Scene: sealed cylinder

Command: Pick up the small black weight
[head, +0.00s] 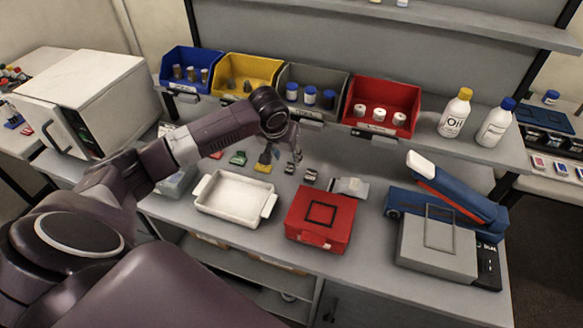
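Two small dark objects with pale grey patches lie on the grey workbench near its middle. One small dark object (290,169) is just below my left gripper, and the other small dark object (310,176) is slightly to the right. Either could be the small black weight; they are too small to tell apart. My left gripper (294,155) points down over the bench, close above the first dark object. Its fingers are small and partly overlapped, so their opening and any contact are unclear. My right gripper is not in view.
A white tray (235,213) and a red case (320,220) stand in front. A blue and grey device (440,247) is at right. Blue, yellow, grey and red bins line the back, with two bottles at right. A white box-shaped machine (85,95) stands left.

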